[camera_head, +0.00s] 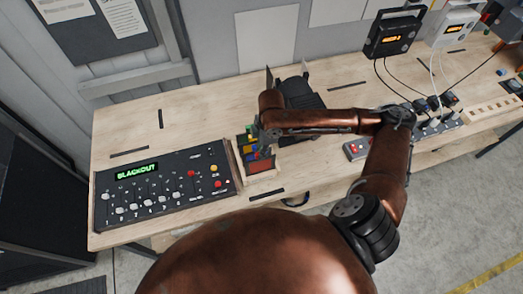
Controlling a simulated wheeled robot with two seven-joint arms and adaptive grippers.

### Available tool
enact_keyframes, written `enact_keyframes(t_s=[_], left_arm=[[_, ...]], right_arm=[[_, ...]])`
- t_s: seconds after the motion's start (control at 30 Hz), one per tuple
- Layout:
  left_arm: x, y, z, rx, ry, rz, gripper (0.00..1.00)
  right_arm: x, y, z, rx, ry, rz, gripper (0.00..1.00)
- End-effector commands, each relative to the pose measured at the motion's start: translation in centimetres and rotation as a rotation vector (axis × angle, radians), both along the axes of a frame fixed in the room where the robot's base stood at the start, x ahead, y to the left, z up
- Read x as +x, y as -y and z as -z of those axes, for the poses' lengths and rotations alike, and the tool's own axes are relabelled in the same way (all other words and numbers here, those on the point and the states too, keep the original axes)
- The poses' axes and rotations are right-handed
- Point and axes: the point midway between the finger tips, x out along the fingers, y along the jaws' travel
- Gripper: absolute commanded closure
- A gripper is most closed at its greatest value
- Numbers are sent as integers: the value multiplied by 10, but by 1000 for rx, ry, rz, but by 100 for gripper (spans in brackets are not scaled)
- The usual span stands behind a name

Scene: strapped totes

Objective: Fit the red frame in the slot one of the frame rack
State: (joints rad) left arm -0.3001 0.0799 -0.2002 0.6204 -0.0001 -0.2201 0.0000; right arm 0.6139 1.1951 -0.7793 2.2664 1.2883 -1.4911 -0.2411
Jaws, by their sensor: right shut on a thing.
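The red frame (261,166) is upright at the rack's front end. My right gripper (260,153) points down over the rack and is shut on the red frame's upper edge. The gripper and wrist hide part of the rack, so I cannot tell how deep the frame sits or in which slot. My left gripper is not in view.
A black control panel (160,184) reading BLACKOUT stands left of the rack. A black device (303,94) lies behind my right forearm. A red-buttoned strip (357,149), cables and radios (394,32) are at the right. The bench's back left is mostly clear.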

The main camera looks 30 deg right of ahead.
Motion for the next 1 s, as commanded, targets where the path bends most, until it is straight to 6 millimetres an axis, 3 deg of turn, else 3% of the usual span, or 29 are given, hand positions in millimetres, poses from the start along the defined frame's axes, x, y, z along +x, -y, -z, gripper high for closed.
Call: enact_keyframes(t_s=[0.93,0.97,1.0], left_arm=[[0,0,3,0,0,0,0],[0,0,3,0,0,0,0],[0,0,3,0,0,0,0]], right_arm=[[0,0,17,1,0,-1,100],[0,0,17,1,0,-1,87],[0,0,17,1,0,-1,84]])
